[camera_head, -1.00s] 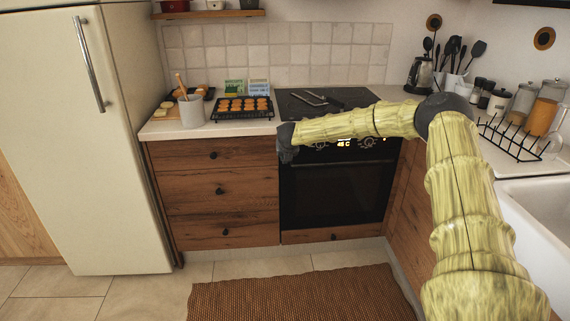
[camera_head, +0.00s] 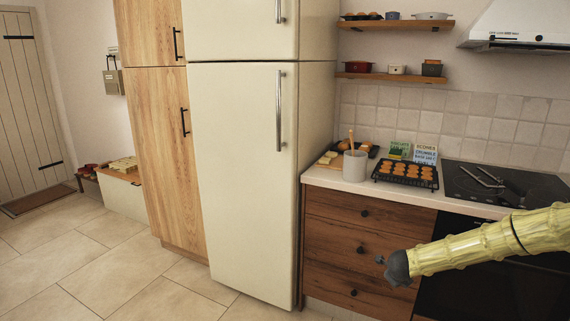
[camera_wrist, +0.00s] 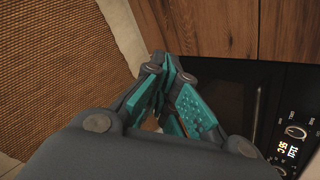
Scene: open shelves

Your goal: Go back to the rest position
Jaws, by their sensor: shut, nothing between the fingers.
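My gripper (camera_head: 382,262) is at the end of my arm, at the lower right of the head view. It is in front of the wooden drawers (camera_head: 330,232), below the counter top. In the wrist view my gripper (camera_wrist: 168,75) shows its teal finger pads with the tips together. It is shut and holds nothing. The oven front (camera_wrist: 285,110) is at the right of the wrist view, with wooden drawer fronts above.
A cream fridge (camera_head: 240,180) stands left of the drawers. The counter (camera_head: 325,179) bears a rack of baked pieces (camera_head: 405,174), a utensil crock (camera_head: 355,166) and a stove (camera_head: 500,184). Tiled floor (camera_head: 130,270) at the left is clear. A woven mat (camera_wrist: 60,70) lies below.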

